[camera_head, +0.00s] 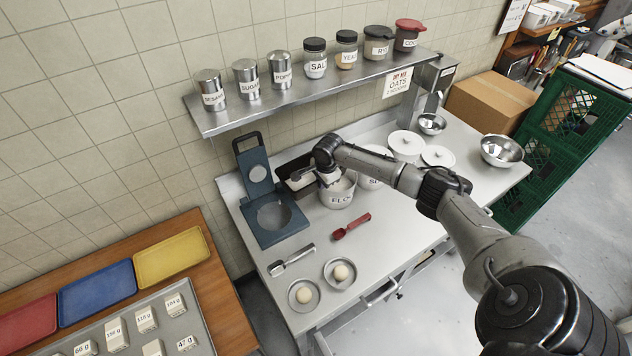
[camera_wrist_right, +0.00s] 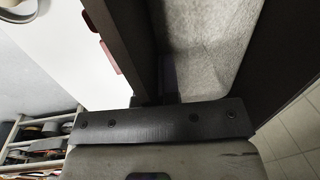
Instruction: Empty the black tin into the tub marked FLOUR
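The black tin (camera_head: 283,172) is a dark open box by the wall, between the blue scale and the tub marked FLOUR (camera_head: 341,199). Pale, powdery contents show inside it in the right wrist view (camera_wrist_right: 212,40). My right gripper (camera_head: 315,176) is at the tin's right side, next to the tub's rim. In the wrist view its fingers seem closed on a tin wall, mostly hidden. I cannot tell whether the tin is lifted. The FLOUR tub is open, with pale contents, and partly hidden behind my gripper. My left gripper is not in view.
Tongs (camera_head: 291,260) and two small dishes with dough balls (camera_head: 341,273) are nearer. Lidded tubs (camera_head: 406,144) stand right. A steel shelf (camera_head: 215,121) with jars overhangs the bench.

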